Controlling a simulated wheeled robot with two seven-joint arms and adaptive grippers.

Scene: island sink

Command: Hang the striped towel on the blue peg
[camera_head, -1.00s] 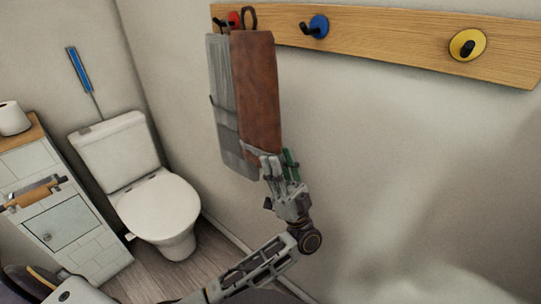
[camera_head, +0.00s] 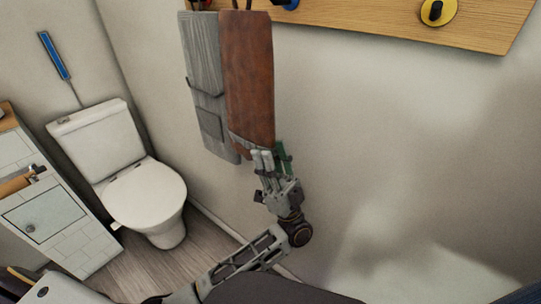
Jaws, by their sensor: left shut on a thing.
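A brown cloth (camera_head: 249,75) with a grey band at its lower edge hangs in front of the wall; I make out no clear stripes on it. My left gripper (camera_head: 262,155) is at its bottom edge and shut on it. A dark loop (camera_head: 249,4) at its top is cut off by the frame. The blue peg (camera_head: 290,4) is just right of the cloth's top, mostly out of frame. A grey cloth (camera_head: 202,60) with darker lines hangs left of and partly behind the brown one. My right gripper is not in view.
A wooden rail (camera_head: 370,20) runs along the top, with a yellow peg (camera_head: 437,13) further right. A green piece (camera_head: 284,155) shows by my fingers. A toilet (camera_head: 147,195) and cabinet (camera_head: 50,210) stand left. The wall right of the cloth is clear.

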